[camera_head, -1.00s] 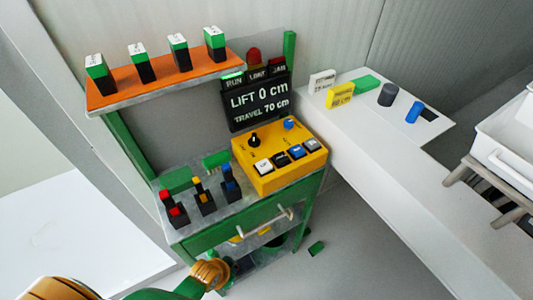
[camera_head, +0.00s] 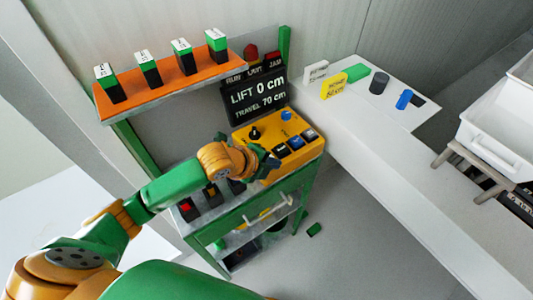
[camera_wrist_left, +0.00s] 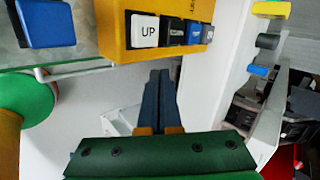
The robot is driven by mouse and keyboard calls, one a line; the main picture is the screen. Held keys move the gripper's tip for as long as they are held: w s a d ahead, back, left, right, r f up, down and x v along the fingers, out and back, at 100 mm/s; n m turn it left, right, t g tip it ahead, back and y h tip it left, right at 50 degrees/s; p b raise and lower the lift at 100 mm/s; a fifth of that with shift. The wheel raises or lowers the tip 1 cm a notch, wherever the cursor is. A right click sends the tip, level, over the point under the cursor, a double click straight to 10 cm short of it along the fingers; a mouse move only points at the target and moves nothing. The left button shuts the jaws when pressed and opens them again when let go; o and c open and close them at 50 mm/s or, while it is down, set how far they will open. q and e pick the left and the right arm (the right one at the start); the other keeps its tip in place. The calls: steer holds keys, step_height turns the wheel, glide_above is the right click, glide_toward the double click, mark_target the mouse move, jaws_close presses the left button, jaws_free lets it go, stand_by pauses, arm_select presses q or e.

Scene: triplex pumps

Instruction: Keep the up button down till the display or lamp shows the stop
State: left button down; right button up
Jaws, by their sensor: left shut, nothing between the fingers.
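The yellow control box (camera_head: 252,132) stands on the green and grey cart, with a row of buttons on its top. The white UP button (camera_wrist_left: 145,30) shows in the left wrist view; in the head view my left gripper (camera_head: 272,164) hides it. The fingers (camera_wrist_left: 158,88) are shut and empty. In the wrist view their tips lie just below the UP button's picture; I cannot tell whether they touch anything. The black display (camera_head: 258,96) reads LIFT 0 cm, TRAVEL 70 cm. RUN, LIMIT and JAM labels sit along its top. My right gripper is out of view.
An orange shelf (camera_head: 175,84) with several green-and-black blocks is above the cart. Red and yellow switches are partly behind my left arm. A white counter (camera_head: 350,135) on the right holds small blocks and cylinders.

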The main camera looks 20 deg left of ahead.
arm_select(q)
steer(key=w+a+r+m, duration=0.3)
steer(key=r+m, duration=0.6)
steer(key=shift+a+t+p, duration=0.3)
steer(key=shift+p, duration=0.05)
step_height(320, 180, down, 8)
steer(key=b, duration=0.9)
steer(key=shift+f, duration=0.35)
stand_by(0.8)
steer(key=shift+f, duration=0.4)
